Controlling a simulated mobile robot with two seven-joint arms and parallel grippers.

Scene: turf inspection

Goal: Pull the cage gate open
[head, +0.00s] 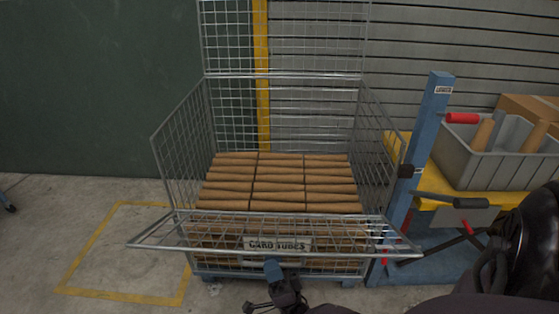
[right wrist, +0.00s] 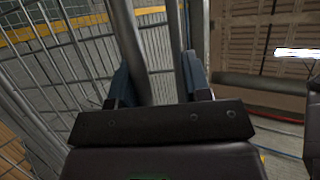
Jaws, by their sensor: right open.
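The wire cage (head: 183,128) stands in front of me, filled with rows of brown card tubes (head: 275,183). Its front gate (head: 150,233) is a mesh panel that leans out toward me, its near rail low across the front. A "CARD TUBES" label (head: 277,245) shows at the middle of the front. My right gripper (head: 274,268) is at the gate's near rail, just below the label. In the right wrist view, a grey metal bar (right wrist: 134,55) runs between the open blue fingers (right wrist: 158,82); contact cannot be told. My left gripper is not in view.
A blue post (head: 432,120) with a red handle (head: 462,118) stands close to the cage's right side. Beside it, a grey bin (head: 490,165) sits on a yellow surface (head: 465,205). The floor to the left is clear, with a yellow marked outline (head: 92,245).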

